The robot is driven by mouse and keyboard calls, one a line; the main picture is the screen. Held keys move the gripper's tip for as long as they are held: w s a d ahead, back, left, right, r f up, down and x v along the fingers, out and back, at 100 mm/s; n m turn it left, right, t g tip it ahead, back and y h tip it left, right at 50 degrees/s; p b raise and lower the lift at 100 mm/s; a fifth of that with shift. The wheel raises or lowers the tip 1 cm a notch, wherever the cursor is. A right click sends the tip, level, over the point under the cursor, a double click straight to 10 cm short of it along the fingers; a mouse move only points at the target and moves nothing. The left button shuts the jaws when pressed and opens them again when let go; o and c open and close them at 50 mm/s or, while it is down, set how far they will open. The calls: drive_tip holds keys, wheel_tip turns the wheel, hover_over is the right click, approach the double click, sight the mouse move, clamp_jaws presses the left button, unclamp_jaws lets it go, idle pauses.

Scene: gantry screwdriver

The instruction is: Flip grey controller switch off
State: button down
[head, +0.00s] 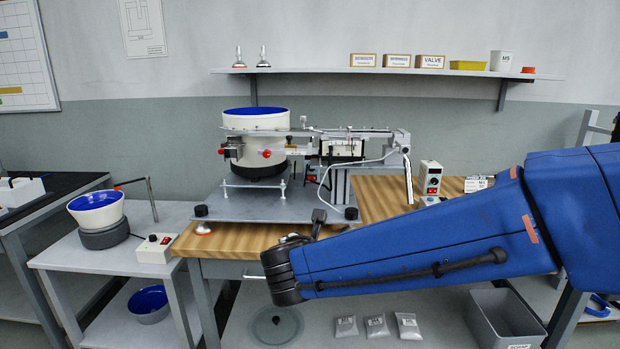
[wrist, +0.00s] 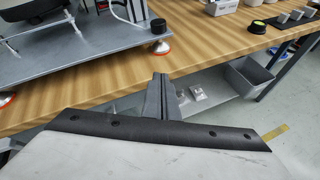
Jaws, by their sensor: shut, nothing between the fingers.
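A light grey controller box (head: 157,248) with a red switch sits on the low side table at the left, beside a blue-lined bowl feeder. A second pale controller box (head: 430,177) with a dark knob and a red switch stands on the wooden bench at the right. I cannot tell the position of either switch. My gripper (wrist: 160,80) is shut and empty, near the front edge of the bench. In the head view its dark tip (head: 318,217) shows in front of the machine plate. It touches neither box. The low-table box is not in the wrist view.
The gantry machine's metal plate (head: 240,207) covers the left and middle of the wooden bench (head: 385,190). A large bowl feeder (head: 257,142) stands on it. Small bags (head: 377,326) and a grey bin (head: 508,318) are on the lower shelf. A shelf (head: 330,71) runs along the wall.

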drive_tip(key=s+d+f+m+g, duration=0.1)
drive_tip(key=s+d+m+g, duration=0.2)
drive_tip(key=d, duration=0.4)
drive_tip(key=s+d+f+m+g, duration=0.1)
drive_tip(key=s+d+m, duration=0.3)
drive_tip(key=d+m, duration=0.25)
drive_tip(key=s+d+f+m+g, duration=0.1)
drive_tip(key=s+d+m+g, duration=0.2)
drive_tip(key=d, duration=0.4)
drive_tip(key=s+d+f+m+y, duration=0.1)
drive_tip(key=s+m+y, duration=0.1)
drive_tip(key=s+m, duration=0.5)
drive_tip(key=s+d+f+m+y, duration=0.2)
drive_tip(key=s+m, duration=0.6)
drive_tip(key=m, duration=0.1)
drive_tip(key=shift+d+f+m, duration=0.25)
drive_tip(key=shift+f+m, duration=0.05)
drive_tip(key=shift+m, duration=0.05)
